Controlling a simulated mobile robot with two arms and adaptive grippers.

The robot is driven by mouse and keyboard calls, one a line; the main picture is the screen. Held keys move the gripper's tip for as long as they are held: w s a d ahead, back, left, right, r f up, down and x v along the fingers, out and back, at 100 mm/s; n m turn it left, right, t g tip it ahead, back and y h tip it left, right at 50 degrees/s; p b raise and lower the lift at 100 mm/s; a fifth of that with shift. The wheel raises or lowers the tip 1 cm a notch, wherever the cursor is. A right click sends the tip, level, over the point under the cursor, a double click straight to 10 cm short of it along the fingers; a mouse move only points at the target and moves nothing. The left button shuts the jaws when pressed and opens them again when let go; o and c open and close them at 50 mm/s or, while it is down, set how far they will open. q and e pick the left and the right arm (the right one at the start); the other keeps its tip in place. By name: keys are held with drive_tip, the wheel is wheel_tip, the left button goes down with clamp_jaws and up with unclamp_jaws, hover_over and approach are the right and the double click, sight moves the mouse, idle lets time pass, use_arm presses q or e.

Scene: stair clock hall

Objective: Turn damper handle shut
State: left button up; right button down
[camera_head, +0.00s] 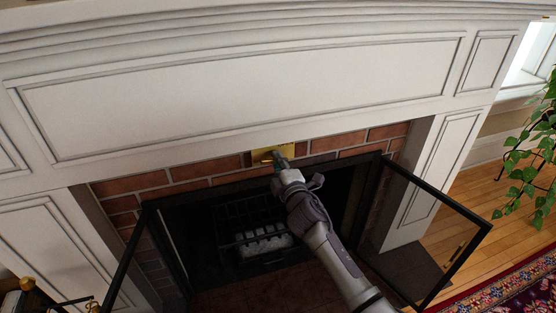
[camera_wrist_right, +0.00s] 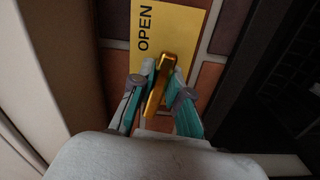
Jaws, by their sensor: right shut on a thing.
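The damper plate (camera_head: 266,155) is a brass rectangle on the brick just above the firebox opening, under the white mantel. In the right wrist view the plate (camera_wrist_right: 182,28) carries the word OPEN at its upper left. The brass damper handle (camera_wrist_right: 159,84) is a short lever, tilted a little from the picture's vertical, between the fingers of my right gripper (camera_wrist_right: 162,90). My right gripper, shut on the handle, also shows in the head view (camera_head: 279,165), where it hides the handle and part of the plate. My left gripper is not in view.
Two black-framed fireplace doors stand swung open, the right one (camera_head: 465,262) reaching out beside my right arm. A grate with pale logs (camera_head: 262,243) sits inside the firebox. A leafy plant (camera_head: 530,150) and a patterned rug (camera_head: 510,290) are at the right.

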drive_tip(key=shift+f+n, duration=0.1)
drive_tip(key=shift+n, duration=0.7)
drive_tip(key=c, duration=1.1)
unclamp_jaws()
drive_tip(key=shift+s+d, duration=0.1)
drive_tip(key=shift+s, duration=0.05)
drive_tip(key=v, duration=1.1)
drive_tip(key=shift+s+d, duration=0.1)
drive_tip(key=shift+s, duration=0.25)
